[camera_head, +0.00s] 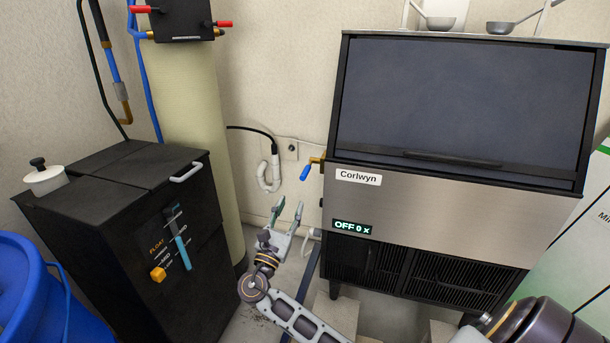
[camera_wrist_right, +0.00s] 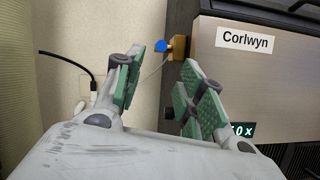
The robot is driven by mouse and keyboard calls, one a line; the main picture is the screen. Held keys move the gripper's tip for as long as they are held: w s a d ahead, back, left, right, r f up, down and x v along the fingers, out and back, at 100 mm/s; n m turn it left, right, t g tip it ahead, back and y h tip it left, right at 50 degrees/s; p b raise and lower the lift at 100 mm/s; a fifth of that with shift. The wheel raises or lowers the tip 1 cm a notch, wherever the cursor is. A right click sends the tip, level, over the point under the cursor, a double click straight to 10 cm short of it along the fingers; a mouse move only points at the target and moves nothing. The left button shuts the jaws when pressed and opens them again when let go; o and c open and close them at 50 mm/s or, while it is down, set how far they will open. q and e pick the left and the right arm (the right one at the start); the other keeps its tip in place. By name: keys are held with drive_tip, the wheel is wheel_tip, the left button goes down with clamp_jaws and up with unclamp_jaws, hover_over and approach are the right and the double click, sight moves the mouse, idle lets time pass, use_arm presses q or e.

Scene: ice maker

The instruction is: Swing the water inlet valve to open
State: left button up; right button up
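The water inlet valve is a brass fitting with a blue lever (camera_head: 305,172) on the left side of the ice maker (camera_head: 430,200). In the head view the lever hangs down and to the left from the brass. In the right wrist view the blue lever (camera_wrist_right: 160,46) shows end-on beside the brass, beyond and between my fingertips. My right gripper (camera_head: 287,212) is open and empty, below and slightly left of the valve, fingers pointing up, apart from it. It fills the lower right wrist view (camera_wrist_right: 163,72). My left gripper is not in view.
The ice maker's display reads OFF. A wall outlet with a black cord and white pipe (camera_head: 268,175) is left of the valve. A black cabinet (camera_head: 130,230), a tan tank (camera_head: 190,100) and a blue barrel (camera_head: 30,290) stand left. A narrow floor gap lies between cabinet and ice maker.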

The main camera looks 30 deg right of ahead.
sight(305, 174)
drive_tip(key=b+x, duration=0.2)
drive_tip(key=x, duration=1)
drive_tip(key=shift+x, duration=0.9)
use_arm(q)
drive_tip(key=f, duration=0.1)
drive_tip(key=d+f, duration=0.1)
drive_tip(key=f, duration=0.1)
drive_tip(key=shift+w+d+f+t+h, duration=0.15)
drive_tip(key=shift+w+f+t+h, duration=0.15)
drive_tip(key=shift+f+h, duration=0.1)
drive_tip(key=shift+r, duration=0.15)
use_arm(e)
drive_tip(key=shift+r, duration=0.1)
drive_tip(key=shift+c, duration=0.4)
clamp_jaws()
